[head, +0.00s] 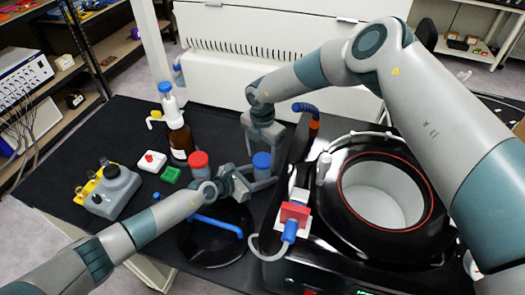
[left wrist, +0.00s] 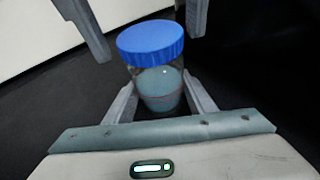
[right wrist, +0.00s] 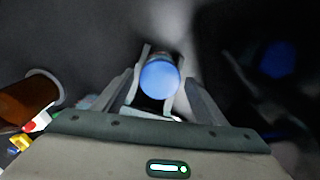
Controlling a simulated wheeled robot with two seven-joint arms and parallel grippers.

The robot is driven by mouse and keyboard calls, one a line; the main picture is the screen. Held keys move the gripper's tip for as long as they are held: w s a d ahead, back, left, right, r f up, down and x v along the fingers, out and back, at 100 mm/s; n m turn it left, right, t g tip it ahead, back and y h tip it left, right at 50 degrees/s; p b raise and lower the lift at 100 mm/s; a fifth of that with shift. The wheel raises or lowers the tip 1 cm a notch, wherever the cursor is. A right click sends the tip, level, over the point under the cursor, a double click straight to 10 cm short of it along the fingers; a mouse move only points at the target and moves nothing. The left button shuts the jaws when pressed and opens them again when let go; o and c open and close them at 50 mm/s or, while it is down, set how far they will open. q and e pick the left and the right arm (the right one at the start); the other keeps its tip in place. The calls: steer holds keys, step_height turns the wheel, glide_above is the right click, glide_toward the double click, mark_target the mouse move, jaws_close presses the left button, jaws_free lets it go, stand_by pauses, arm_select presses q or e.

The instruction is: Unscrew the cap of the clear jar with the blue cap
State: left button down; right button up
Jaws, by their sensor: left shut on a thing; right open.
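The clear jar (left wrist: 160,90) with the blue cap (left wrist: 151,42) stands upright on the black table, and the cap sits on it. In the head view the cap (head: 262,160) shows just right of my left gripper (head: 252,180). My left gripper is shut on the jar's clear body, below the cap, with one finger on each side. My right gripper (head: 262,140) hangs above and behind the jar, pointing down, open and empty. In the right wrist view the blue cap (right wrist: 160,79) lies between and beyond the open fingers; they appear apart from it.
A red-capped jar (head: 199,163) and a brown bottle (head: 180,140) stand left of the jar. The freeze dryer (head: 330,250) with its open round chamber is at the right. A black round lid (head: 215,240) with a blue handle lies in front.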

steer(key=c, duration=1.1)
steer(key=n, duration=0.6)
steer(key=shift+n, duration=0.4)
steer(key=o, duration=1.2)
